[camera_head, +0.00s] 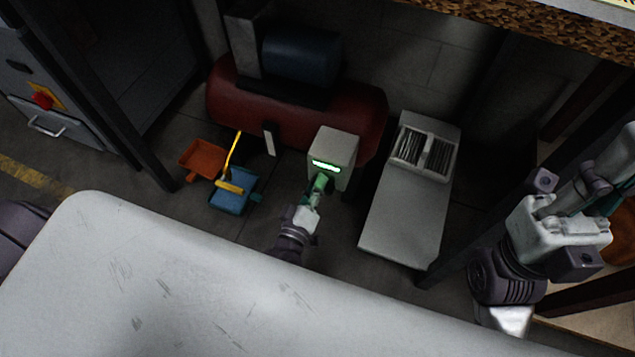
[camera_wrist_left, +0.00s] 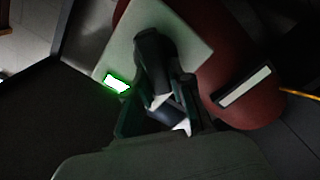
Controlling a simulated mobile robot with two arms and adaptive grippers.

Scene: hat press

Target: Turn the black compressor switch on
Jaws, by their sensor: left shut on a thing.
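The compressor is a dark red tank (camera_head: 285,115) on the floor, with a pale control box (camera_head: 340,145) at its right end. A green display (camera_head: 326,165) is lit on the box. The black switch (camera_wrist_left: 153,52) sits on the box face in the left wrist view, its dark handle pointing between my fingers. My left gripper (camera_head: 320,186) reaches the box just below the display; it is shut on the switch, also in the left wrist view (camera_wrist_left: 160,108). In the head view it hides the switch. My right gripper (camera_head: 598,205) is at the far right; its fingers are unclear.
A pale table top (camera_head: 190,285) fills the front below my left arm. A grey metal unit (camera_head: 405,215) stands right of the compressor. An orange dustpan (camera_head: 203,156) and a blue dustpan (camera_head: 232,199) lie at its left. Dark posts stand at both sides.

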